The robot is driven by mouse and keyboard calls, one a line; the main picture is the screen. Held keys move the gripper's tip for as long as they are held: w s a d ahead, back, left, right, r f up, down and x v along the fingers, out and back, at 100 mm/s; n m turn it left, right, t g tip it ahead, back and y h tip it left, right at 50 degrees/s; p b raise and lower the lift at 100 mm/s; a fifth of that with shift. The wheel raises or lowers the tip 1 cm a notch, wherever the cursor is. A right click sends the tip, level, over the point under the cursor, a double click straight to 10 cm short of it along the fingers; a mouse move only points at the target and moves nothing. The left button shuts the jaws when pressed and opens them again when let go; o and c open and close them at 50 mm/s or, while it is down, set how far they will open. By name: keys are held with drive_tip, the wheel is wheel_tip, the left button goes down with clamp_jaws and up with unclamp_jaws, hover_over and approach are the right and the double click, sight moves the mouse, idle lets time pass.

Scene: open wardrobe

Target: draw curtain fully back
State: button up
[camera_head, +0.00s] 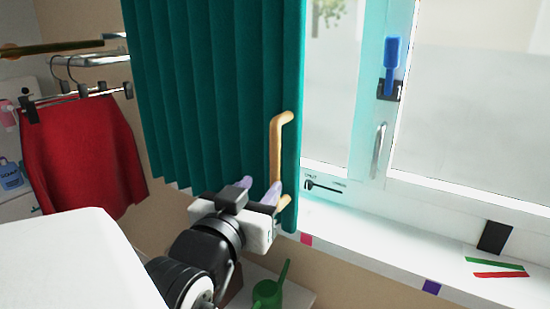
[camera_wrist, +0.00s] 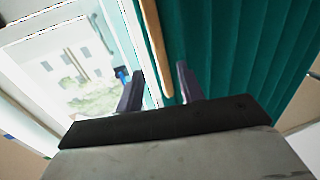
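The teal curtain (camera_head: 205,85) hangs in pleats to the left of the window, gathered over the wall beside it. A wooden handle (camera_head: 276,150) is fixed upright near its right edge. My gripper (camera_head: 259,187) is open at the handle's lower end, its right finger overlapping the handle in the head view. In the wrist view the handle (camera_wrist: 153,40) runs down between my two spread fingers (camera_wrist: 161,86), with a gap on each side. The curtain (camera_wrist: 235,45) fills the right of that view. I cannot tell whether a finger touches the handle.
The window frame (camera_head: 369,90) and white sill (camera_head: 400,255) lie to the right, with a metal window handle (camera_head: 379,150) and a blue brush (camera_head: 391,65). A red garment (camera_head: 80,150) hangs at the left. A green watering can (camera_head: 268,292) stands below.

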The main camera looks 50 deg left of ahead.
sight(273, 172)
drive_tip(key=p+x, duration=0.1)
drive_tip(key=x, duration=0.7)
drive_tip(key=shift+w+a, duration=0.1)
drive_tip(key=shift+c, duration=0.2)
clamp_jaws()
